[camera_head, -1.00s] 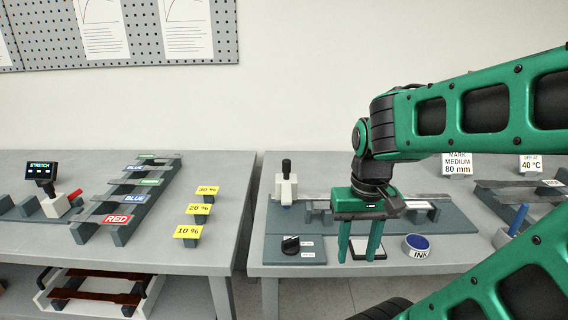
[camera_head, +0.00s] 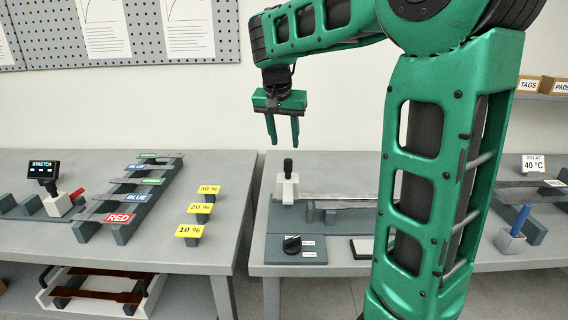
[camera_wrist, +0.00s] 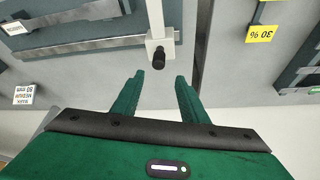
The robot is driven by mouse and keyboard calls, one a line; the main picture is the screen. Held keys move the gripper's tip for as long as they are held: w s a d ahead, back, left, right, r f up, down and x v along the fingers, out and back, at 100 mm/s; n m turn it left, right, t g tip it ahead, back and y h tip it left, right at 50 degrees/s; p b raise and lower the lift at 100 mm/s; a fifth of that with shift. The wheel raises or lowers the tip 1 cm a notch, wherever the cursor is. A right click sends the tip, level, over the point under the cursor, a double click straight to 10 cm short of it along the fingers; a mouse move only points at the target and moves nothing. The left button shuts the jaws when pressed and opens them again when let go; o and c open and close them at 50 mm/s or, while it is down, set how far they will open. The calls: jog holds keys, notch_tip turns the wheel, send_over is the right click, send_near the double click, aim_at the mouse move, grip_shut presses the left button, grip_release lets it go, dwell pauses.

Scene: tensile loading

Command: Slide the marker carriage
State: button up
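The marker carriage (camera_head: 287,187) is a white block with a black upright knob (camera_head: 288,167). It sits at the left end of the marking fixture (camera_head: 330,200) on the right-hand bench. In the wrist view the carriage (camera_wrist: 160,39) and its dark knob (camera_wrist: 159,60) lie just beyond my fingertips. My gripper (camera_head: 283,143) is open and empty, pointing down above the carriage, with its fingertips apart from the knob. The two green fingers (camera_wrist: 159,76) also show spread in the wrist view. My arm hides the right part of the fixture in the head view.
A dark rotary knob (camera_head: 291,244) is on the panel in front of the fixture. A blue-handled tool in a holder (camera_head: 513,238) stands at the right. Yellow percent tags (camera_head: 189,232) stand on the left bench (camera_head: 215,168), across a narrow gap.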

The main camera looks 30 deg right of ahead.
aim_at(287, 159)
jog(key=x, duration=1)
jog(key=shift+s+f, duration=0.1)
jog(key=shift+s, duration=0.05)
grip_shut()
